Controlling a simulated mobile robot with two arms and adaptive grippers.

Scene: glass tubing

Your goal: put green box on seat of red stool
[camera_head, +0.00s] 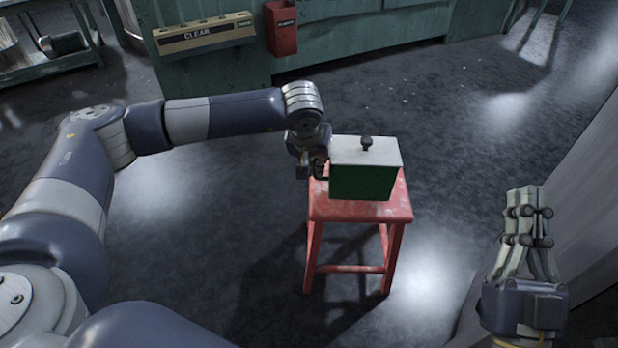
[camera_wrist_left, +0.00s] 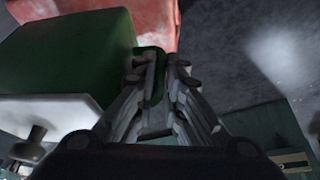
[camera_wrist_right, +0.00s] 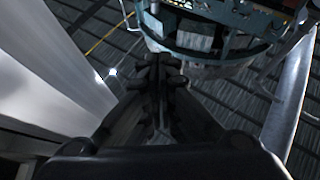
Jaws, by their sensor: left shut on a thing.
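The green box (camera_head: 362,182), with a white top and a dark knob, is over the seat of the red stool (camera_head: 333,208) in the head view. I cannot tell whether its underside touches the seat. My left gripper (camera_head: 318,165) is at the box's left side. In the left wrist view its fingers (camera_wrist_left: 160,75) are shut on a green handle-like part of the green box (camera_wrist_left: 70,55); the red seat (camera_wrist_left: 165,22) shows beyond. My right gripper (camera_head: 530,215) is off to the right, away from the stool, with its fingers together and nothing between them; it also shows in the right wrist view (camera_wrist_right: 160,70).
A green workbench (camera_head: 380,30) with a "CLEAR" tray (camera_head: 205,36) and a red holder (camera_head: 282,28) stands at the back. A pale wall-like surface (camera_head: 585,190) rises at the right, close to my right gripper. The dark floor around the stool is free.

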